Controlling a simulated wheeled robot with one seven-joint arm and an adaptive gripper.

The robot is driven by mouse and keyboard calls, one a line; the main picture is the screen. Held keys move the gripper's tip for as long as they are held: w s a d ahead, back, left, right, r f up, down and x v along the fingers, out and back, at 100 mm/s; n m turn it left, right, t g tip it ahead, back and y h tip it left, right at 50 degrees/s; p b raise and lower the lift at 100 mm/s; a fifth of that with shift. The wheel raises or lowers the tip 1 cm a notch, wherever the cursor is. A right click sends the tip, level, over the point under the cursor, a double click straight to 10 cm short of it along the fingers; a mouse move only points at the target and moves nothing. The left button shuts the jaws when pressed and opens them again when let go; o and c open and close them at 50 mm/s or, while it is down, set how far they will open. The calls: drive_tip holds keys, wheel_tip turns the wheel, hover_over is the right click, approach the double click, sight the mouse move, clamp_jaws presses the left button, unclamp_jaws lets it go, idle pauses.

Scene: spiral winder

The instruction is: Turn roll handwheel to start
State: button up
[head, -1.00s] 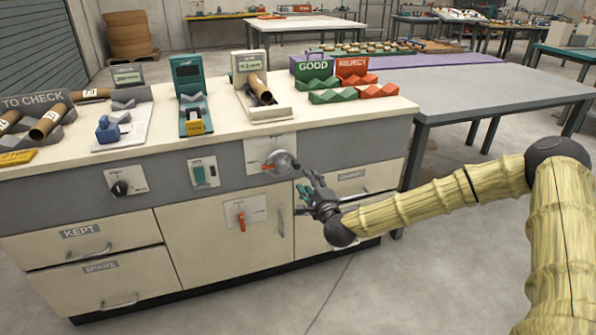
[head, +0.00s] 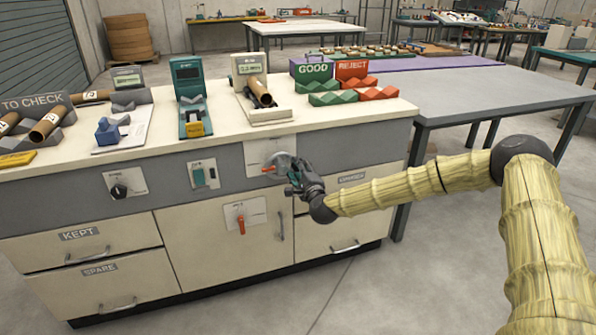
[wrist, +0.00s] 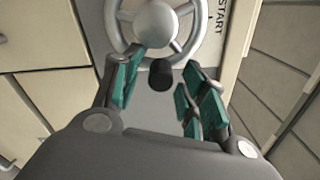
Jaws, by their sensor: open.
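The roll handwheel is a grey spoked wheel (wrist: 157,22) on a light plate on the bench's grey front panel. Its dark knob (wrist: 161,75) sticks out toward me, between my open fingers in the wrist view. My gripper (wrist: 158,95) is open, with teal finger pads on both sides of the knob and not visibly closed on it. In the head view my gripper (head: 294,176) is right at the handwheel (head: 282,160) and covers part of it. The word START (wrist: 220,15) is printed on the plate to the right of the wheel. A red pointer (head: 268,169) shows left of the wheel.
A dial (head: 120,190) and a green switch (head: 199,175) sit on the panel to the left. A red lever (head: 241,224) is on the cabinet door below. Drawers with handles flank that door. Tube stands and displays occupy the bench top (head: 225,131).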

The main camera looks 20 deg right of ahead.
clamp_jaws()
drive_tip(key=shift+r, duration=0.15)
